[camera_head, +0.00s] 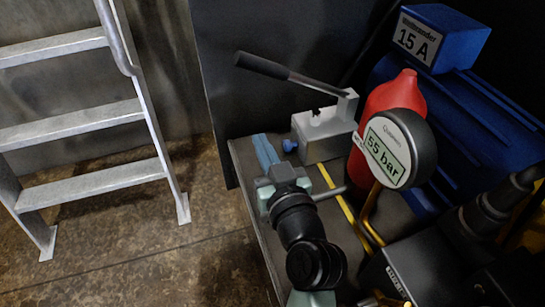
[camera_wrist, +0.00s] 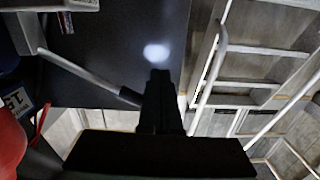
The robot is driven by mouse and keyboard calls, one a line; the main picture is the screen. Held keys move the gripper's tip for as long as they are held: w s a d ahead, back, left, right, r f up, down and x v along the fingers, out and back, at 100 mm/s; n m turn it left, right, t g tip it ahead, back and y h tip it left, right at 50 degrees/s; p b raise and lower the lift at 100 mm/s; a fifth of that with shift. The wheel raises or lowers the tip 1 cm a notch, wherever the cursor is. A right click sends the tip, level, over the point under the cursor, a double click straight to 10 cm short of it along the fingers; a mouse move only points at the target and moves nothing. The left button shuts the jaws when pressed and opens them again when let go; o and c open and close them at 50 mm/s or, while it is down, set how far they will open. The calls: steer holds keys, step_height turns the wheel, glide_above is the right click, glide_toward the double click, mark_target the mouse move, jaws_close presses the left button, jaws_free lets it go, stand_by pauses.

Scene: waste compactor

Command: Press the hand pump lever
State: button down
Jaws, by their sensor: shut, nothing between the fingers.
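The hand pump (camera_head: 325,125) is a light grey block on the dark bench. Its lever (camera_head: 264,66) rises to the left from the pump's upper right, with a grey rod and a thick black handle end. In the wrist view the lever (camera_wrist: 80,70) runs from upper left to the middle, its black end beside my gripper (camera_wrist: 160,74). My gripper's black fingers are shut and empty. I cannot tell whether they touch the handle, and part of the handle may be hidden behind them. I cannot make out the fingers in the head view.
A red bottle (camera_head: 393,95) and a round gauge (camera_head: 399,149) reading 55 bar stand right of the pump. A blue machine (camera_head: 470,120) is behind them. A metal ladder (camera_head: 78,127) stands at left. A dark panel (camera_head: 285,30) is behind the lever; floor between ladder and bench is clear.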

steer(key=v, duration=0.6)
steer(key=shift+r+p, duration=0.2)
steer(key=shift+p, duration=0.15)
steer(key=shift+r, duration=0.1)
stand_by(1.3)
